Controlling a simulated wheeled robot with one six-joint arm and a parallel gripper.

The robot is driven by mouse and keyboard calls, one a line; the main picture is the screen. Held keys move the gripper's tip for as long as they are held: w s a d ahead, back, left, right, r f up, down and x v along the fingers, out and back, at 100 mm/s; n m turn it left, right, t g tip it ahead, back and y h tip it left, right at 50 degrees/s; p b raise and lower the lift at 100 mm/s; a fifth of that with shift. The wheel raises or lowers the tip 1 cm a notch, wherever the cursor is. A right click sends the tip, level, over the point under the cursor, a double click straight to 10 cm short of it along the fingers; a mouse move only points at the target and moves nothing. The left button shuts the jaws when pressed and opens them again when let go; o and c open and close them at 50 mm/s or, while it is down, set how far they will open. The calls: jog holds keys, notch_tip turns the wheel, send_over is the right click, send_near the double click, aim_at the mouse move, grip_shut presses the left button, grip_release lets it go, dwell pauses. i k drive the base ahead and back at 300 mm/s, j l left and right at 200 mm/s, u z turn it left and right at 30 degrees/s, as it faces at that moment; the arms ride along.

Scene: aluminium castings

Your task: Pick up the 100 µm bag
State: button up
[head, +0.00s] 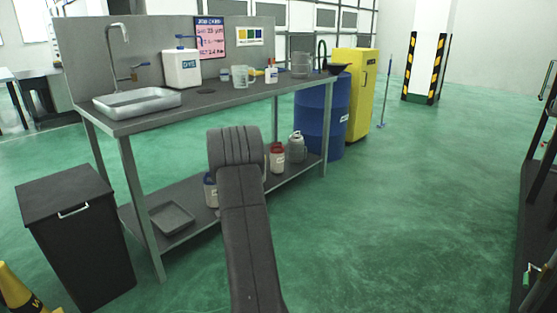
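I cannot make out a bag marked 100 µm in the head view. A metal bench (215,98) stands at left centre, and small items on it are too small to read. My dark grey arm rises from the bottom centre in front of the bench and hides part of its lower shelf. My gripper does not show.
The bench carries a sink tray (138,102), a white canister (181,69) and a clear jug (240,77). Bottles (277,158) stand on its shelf. A black bin (75,240), blue drum (322,118) and yellow cabinet (357,90) flank it. Green floor at right centre is clear.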

aim_at(277, 157)
jog(key=i+l, duration=0.2)
jog(key=i, duration=0.6)
jog(key=i+l, duration=0.15)
jog(key=i, duration=0.6)
jog(key=i+l+z, duration=0.1)
jog(key=i, duration=0.7)
jog(key=i+l, duration=0.2)
jog(key=i, duration=0.55)
